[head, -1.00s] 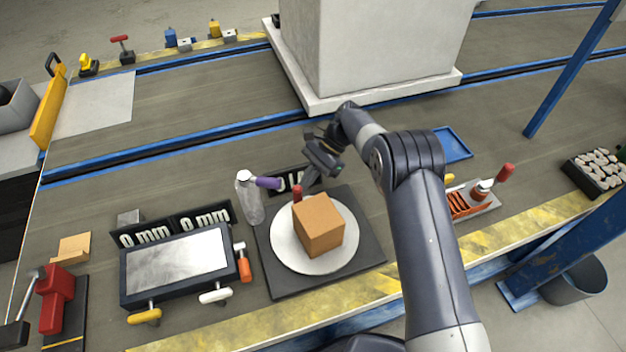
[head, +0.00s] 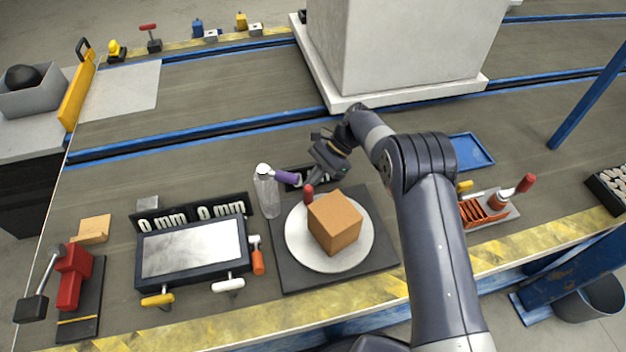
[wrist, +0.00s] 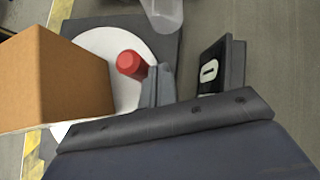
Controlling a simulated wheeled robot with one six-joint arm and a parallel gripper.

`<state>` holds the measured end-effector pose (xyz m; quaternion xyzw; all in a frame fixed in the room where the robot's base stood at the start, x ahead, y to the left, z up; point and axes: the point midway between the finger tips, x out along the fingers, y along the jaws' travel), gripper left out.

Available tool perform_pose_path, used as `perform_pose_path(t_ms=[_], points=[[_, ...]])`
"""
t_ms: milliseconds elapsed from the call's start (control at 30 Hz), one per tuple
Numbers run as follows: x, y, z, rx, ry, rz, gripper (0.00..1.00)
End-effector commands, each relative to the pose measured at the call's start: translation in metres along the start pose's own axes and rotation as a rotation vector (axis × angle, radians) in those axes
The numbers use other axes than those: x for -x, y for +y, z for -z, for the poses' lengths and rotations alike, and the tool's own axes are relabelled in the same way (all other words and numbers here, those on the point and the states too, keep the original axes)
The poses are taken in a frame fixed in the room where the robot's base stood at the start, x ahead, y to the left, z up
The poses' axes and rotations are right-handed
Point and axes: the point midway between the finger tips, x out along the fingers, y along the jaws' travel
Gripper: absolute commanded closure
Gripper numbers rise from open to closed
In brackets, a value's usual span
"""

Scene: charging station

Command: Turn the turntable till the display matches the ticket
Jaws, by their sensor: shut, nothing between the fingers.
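The turntable (head: 300,250) is a white disc on a dark square base (head: 290,280). A brown box (head: 335,222) sits on it, and a red knob (head: 308,193) stands at its far edge. My gripper (head: 313,182) is shut and empty, its tips low beside the knob. In the wrist view the fingers (wrist: 156,88) are right against or very near the red knob (wrist: 130,64); contact is unclear. The display (head: 290,186) behind the disc is mostly hidden by my gripper. The wrist view shows one white "0" on the display (wrist: 208,71). I cannot make out a ticket.
A clear bottle with a purple nozzle (head: 267,195) stands left of the disc, close to my gripper. Further left is a grey plate fixture (head: 193,248) with two "0 mm" displays. A tool tray (head: 490,210) lies right of my arm. A large pale block (head: 400,50) stands behind.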

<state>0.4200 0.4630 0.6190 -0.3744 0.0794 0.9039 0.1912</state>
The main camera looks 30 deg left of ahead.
Motion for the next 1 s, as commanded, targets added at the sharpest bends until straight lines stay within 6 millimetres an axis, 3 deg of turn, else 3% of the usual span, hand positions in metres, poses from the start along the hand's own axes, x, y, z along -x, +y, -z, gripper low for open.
perform_pose_path(t_ms=[467,567,900,1000], points=[[0.003,0.000,0.000,0.000,0.000,0.001,1.00],[0.014,-0.001,0.000,0.001,0.000,0.002,1.00],[0.082,-0.001,0.000,0.002,0.002,0.003,1.00],[0.093,0.000,0.000,0.000,0.001,0.001,1.00]])
